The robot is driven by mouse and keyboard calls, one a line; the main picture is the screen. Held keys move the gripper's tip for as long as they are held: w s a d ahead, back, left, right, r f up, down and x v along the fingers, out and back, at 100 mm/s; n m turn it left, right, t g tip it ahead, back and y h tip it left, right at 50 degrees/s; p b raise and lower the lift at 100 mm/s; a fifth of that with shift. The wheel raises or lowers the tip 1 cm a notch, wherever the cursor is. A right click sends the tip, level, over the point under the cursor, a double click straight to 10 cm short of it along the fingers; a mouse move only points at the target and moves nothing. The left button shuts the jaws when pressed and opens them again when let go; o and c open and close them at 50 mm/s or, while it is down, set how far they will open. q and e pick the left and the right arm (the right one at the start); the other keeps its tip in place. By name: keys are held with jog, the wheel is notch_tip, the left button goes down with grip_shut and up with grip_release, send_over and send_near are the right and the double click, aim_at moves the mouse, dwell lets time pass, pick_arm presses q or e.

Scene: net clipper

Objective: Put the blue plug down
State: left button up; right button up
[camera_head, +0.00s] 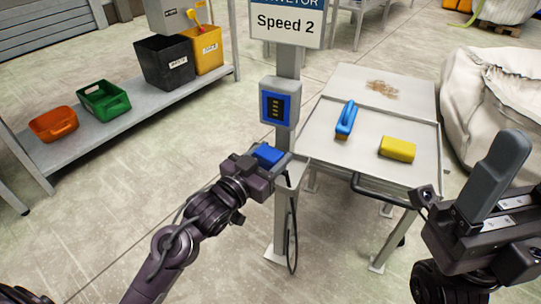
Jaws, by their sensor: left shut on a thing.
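My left gripper (276,166) is shut on the blue plug (268,154), beside the grey post (287,150). The plug shows as a small blue block at the jaws; its lower part is hidden by the gripper. Whether it touches the post or its bracket cannot be told. A blue-framed control box (280,103) is on the post above the plug. My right gripper (432,200) is at the right edge, in front of the metal table; its jaws are not clear. A dark grey block-like part (496,176) stands up there.
The metal table (325,150) holds a blue brush (346,119), a yellow sponge (397,149) and a brown patch. A dark cable (293,235) hangs by the post. A low shelf (60,160) on the left bears several bins. White sacks (490,110) stand at right.

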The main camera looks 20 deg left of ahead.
pick_arm(q)
jog(key=shift+f, duration=0.55)
jog(key=o, duration=1)
